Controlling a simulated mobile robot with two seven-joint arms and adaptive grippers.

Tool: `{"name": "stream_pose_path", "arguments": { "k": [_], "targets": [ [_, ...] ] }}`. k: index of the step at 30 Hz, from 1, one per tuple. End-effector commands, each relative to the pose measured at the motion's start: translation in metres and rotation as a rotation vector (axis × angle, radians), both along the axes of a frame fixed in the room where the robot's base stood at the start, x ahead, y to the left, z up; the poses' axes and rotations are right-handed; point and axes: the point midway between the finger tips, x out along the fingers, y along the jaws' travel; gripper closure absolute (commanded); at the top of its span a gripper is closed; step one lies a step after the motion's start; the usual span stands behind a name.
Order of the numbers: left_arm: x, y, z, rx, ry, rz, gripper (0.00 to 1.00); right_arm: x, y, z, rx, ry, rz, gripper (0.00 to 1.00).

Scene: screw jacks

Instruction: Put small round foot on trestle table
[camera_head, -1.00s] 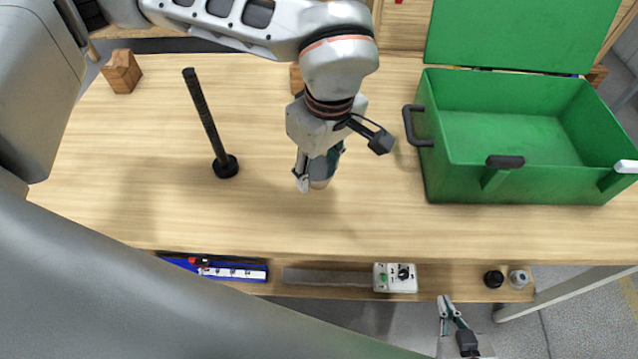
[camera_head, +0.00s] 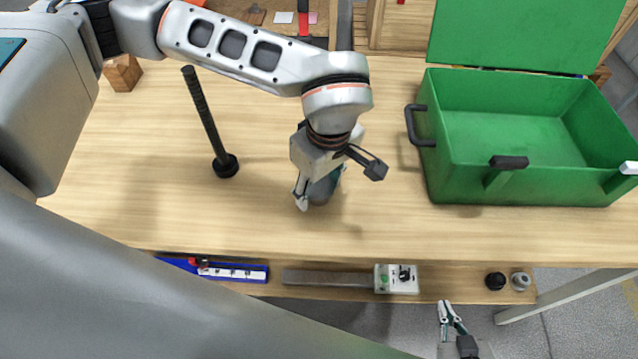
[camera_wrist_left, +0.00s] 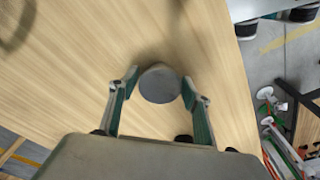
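A small grey round piece, apparently the round foot (camera_wrist_left: 159,83), is between the fingertips of my left gripper (camera_wrist_left: 160,84). In the wrist view, both fingertips appear to touch its sides. In the head view, my left gripper (camera_head: 321,190) points down over the middle of the wooden trestle table (camera_head: 260,215), with the grey foot (camera_head: 323,189) partly hidden by the fingers. I cannot tell whether the foot touches the tabletop. My right gripper (camera_head: 451,314) is open and empty, low in front of the table's shelf.
A green open box (camera_head: 520,185) stands at the right. The shelf below holds a blue tray (camera_head: 235,272), a control box (camera_head: 396,279), a black cap (camera_head: 495,281) and a grey ring (camera_head: 520,281).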

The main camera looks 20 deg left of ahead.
Motion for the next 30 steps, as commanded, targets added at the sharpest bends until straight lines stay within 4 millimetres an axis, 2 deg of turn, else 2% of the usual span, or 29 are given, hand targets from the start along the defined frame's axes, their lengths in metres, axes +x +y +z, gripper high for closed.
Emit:
{"name": "stream_pose_path", "arguments": {
  "k": [10,14,22,30],
  "targets": [
    [0.000,0.000,0.001,0.000,-0.001,0.000,0.44,0.002,0.000,0.002,-0.001,-0.005,0.000,1.00],
    [0.001,-0.001,0.009,-0.001,-0.003,0.001,0.44,0.006,0.000,0.006,0.001,-0.012,-0.001,1.00],
    [-0.001,-0.006,0.060,-0.001,-0.008,-0.001,0.44,0.009,0.000,0.010,0.005,-0.016,-0.002,1.00],
    [-0.005,-0.011,0.107,0.000,-0.005,0.001,0.44,0.003,0.003,0.010,0.011,-0.006,-0.001,1.00]
  ]
}}
